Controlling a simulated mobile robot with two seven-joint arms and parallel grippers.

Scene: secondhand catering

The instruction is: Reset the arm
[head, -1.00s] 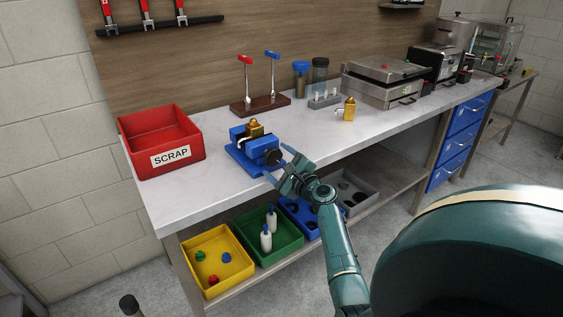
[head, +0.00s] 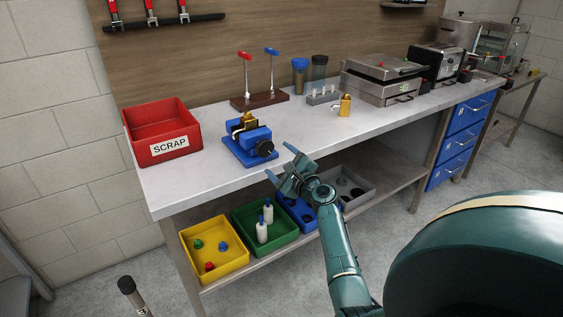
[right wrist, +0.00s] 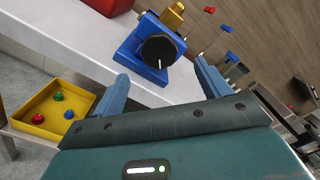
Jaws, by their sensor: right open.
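My right gripper (head: 281,164) is open and empty in the head view, in front of the bench edge, just right of and nearer than the blue vise (head: 254,152). In the right wrist view its two fingers (right wrist: 162,84) stand apart with nothing between them. The vise shows beyond the fingers in that view (right wrist: 133,48), with its black knob facing me. A brass padlock-like piece (head: 244,124) sits at the vise's jaws; whether it is clamped I cannot tell. My left gripper is not in view.
A red SCRAP bin (head: 161,133) stands at the bench's left end. A second brass piece (head: 344,106) lies near the grey rack (head: 322,98). Yellow (head: 214,250), green (head: 265,229) and blue bins sit on the lower shelf. Bench top (head: 205,178) is clear in front.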

